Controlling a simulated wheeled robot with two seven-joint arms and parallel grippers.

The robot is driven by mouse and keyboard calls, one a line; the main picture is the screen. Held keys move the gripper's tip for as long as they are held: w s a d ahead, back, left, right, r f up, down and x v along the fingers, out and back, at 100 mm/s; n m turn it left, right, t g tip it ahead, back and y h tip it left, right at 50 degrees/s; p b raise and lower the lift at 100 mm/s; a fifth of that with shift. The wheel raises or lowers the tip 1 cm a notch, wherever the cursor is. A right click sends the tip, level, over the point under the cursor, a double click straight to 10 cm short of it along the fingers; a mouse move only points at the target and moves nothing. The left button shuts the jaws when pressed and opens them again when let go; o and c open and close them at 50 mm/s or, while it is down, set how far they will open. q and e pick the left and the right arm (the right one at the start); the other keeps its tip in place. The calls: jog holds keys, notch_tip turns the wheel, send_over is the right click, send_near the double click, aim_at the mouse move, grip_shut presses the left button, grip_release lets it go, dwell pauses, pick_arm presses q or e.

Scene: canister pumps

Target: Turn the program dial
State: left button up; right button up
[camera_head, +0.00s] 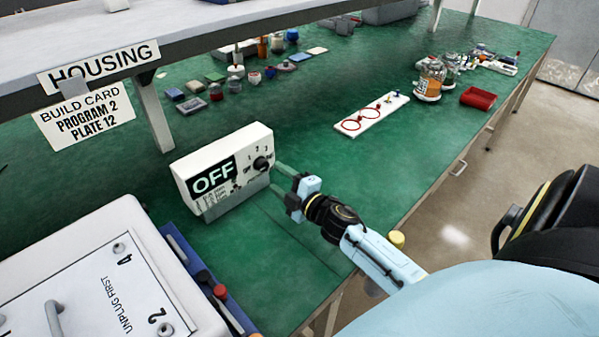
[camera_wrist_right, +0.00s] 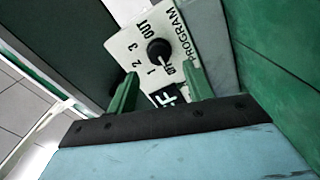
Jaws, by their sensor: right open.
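The program dial (camera_head: 261,164) is a round black knob on the face of a white control box (camera_head: 225,150). Its face carries a display reading OFF (camera_head: 212,180) and the marks 1, 2 and 3. In the right wrist view the dial (camera_wrist_right: 158,50) sits a little beyond the two green fingertips, its pale pointer toward the OFF mark. My right gripper (camera_head: 280,178) is open, its fingers pointing at the dial side of the box; it also shows in the right wrist view (camera_wrist_right: 163,82). Nothing is between its fingers. My left gripper is not in view.
A build card (camera_head: 84,121) reading "PROGRAM 2, PLATE 12" hangs from the shelf edge (camera_head: 215,37). A white unit (camera_head: 100,280) marked "UNPLUG FIRST" stands at front left. A white board with red rings (camera_head: 372,114) and a red tray (camera_head: 478,98) lie farther back.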

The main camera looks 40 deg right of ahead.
jog(key=s, duration=0.8)
jog(key=shift+d, duration=0.3)
